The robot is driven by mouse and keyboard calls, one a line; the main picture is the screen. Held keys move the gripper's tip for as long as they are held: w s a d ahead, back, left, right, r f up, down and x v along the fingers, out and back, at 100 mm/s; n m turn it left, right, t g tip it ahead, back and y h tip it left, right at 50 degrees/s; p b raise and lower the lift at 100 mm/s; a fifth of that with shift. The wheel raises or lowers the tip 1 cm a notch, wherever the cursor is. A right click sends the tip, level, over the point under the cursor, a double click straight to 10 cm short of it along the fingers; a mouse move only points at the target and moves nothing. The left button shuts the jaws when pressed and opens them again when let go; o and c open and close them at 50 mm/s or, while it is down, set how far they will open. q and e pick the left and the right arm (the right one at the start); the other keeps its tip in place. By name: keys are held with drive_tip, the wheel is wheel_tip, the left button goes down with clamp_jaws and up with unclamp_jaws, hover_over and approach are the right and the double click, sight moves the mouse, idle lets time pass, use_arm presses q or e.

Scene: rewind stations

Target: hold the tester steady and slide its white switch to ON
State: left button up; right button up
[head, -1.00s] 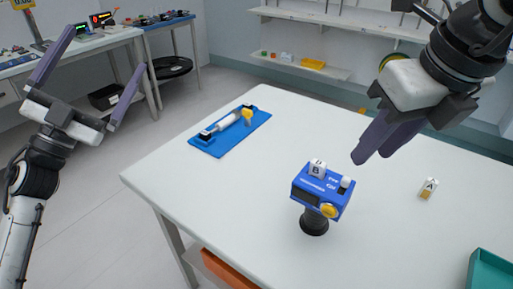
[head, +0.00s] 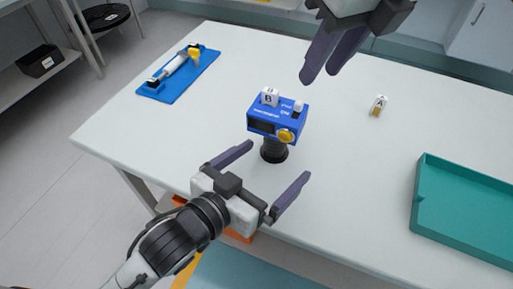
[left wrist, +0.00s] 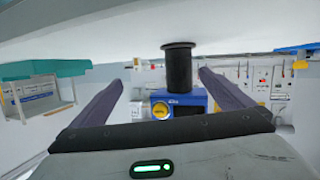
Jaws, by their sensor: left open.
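The blue tester (head: 262,126) stands on a black round pedestal (head: 274,151) on the white table. It has a dark display, a yellow knob (head: 286,136) and a white piece (head: 298,106), seemingly the switch, at its top right. A white block marked B (head: 269,98) sits on its top. My left gripper (head: 278,160) is open in front of the tester, its fingers pointing toward it. In the left wrist view the pedestal (left wrist: 179,70) and tester (left wrist: 190,98) show upside down between the fingers. My right gripper (head: 318,77) is above and behind the tester, fingers apart, empty.
A blue tray (head: 190,82) with a white cylinder and yellow part lies at the far left. A white block marked A (head: 379,104) stands to the right. A teal tray (head: 432,205) lies at the right edge. The table between them is clear.

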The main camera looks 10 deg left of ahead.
sight(276, 126)
use_arm(q)
drive_tip(key=shift+s+d+r+y, duration=0.2)
drive_tip(key=shift+d+r+y, duration=0.05)
drive_tip(key=shift+r+y, duration=0.2)
drive_tip(key=shift+s+d+r+y, duration=0.2)
drive_tip(key=shift+d+r+y, duration=0.05)
drive_tip(key=shift+r+y, duration=0.15)
drive_tip(key=a+r+n+t+y, duration=0.1)
drive_tip(key=a+r+n+y, duration=0.1)
drive_tip(key=a+r, duration=0.15)
drive_tip(key=x, duration=0.6)
drive_tip(key=r+x, duration=0.1)
drive_tip(key=x, duration=0.2)
drive_tip(key=shift+w+d+f, duration=0.1)
drive_tip(key=shift+w+d, duration=0.15)
drive_tip(key=shift+c, duration=0.3)
